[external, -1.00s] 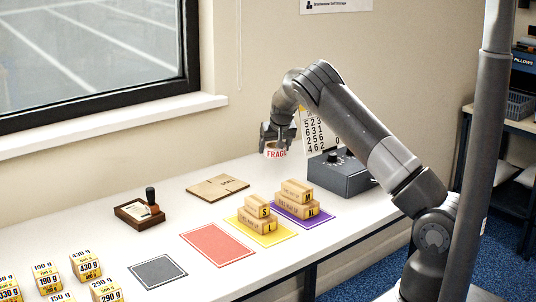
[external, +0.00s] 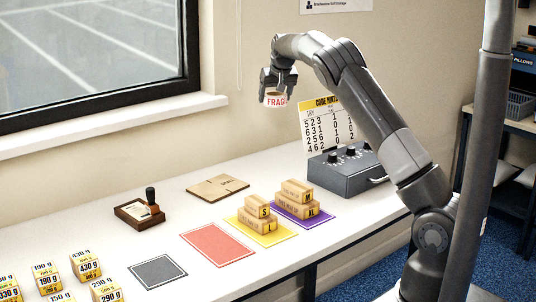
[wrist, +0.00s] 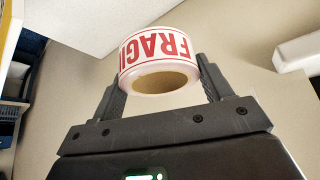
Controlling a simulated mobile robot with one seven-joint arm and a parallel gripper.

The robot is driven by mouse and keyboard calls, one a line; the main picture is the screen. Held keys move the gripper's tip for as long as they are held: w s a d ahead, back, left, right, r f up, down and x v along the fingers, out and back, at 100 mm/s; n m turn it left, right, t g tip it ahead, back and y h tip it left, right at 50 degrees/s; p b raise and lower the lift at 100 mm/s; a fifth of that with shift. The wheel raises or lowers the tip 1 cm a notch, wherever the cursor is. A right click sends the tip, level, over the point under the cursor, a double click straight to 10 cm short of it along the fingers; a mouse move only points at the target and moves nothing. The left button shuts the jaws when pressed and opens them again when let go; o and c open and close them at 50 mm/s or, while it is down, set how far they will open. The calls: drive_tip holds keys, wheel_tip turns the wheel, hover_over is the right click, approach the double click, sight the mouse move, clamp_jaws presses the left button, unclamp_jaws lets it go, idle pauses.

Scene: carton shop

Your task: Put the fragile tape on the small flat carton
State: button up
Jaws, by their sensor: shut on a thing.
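My gripper (external: 277,88) is shut on the fragile tape (external: 276,100), a white roll with red "FRAGILE" lettering. It holds the roll high above the back of the table. In the wrist view the tape (wrist: 160,62) sits between the two fingers of my gripper (wrist: 158,80), with its brown core showing. The small flat carton (external: 218,187) is a low tan box lying on the table towards the back, below and to the left of my gripper. Nothing lies on top of it.
A grey box with knobs (external: 345,175) and a code sheet (external: 330,125) stand at the right. Small cartons are stacked on yellow (external: 285,235) and purple (external: 328,214) mats. A stamp in a wooden tray (external: 128,217) stands left of the flat carton. The red mat (external: 217,244) is bare.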

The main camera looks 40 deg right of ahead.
drive_tip(key=s+a+r+n+y, duration=0.1)
drive_tip(key=s+a+n+y, duration=0.1)
drive_tip(key=s+a+n, duration=0.45)
drive_tip(key=s+a+n+y, duration=0.2)
drive_tip(key=s+a, duration=0.1)
drive_tip(key=a, duration=0.6)
approach(212, 184)
drive_tip(key=shift+w+a+f+m, duration=0.1)
drive_tip(key=shift+w+f+m, duration=0.05)
drive_tip(key=shift+w, duration=0.35)
drive_tip(key=shift+w+a+f+m, duration=0.1)
drive_tip(key=shift+w+f, duration=0.05)
drive_tip(key=shift+w, duration=0.4)
drive_tip(key=shift+w+a+f, duration=0.2)
drive_tip(key=shift+a+f, duration=0.1)
drive_tip(key=shift+f, duration=1.9)
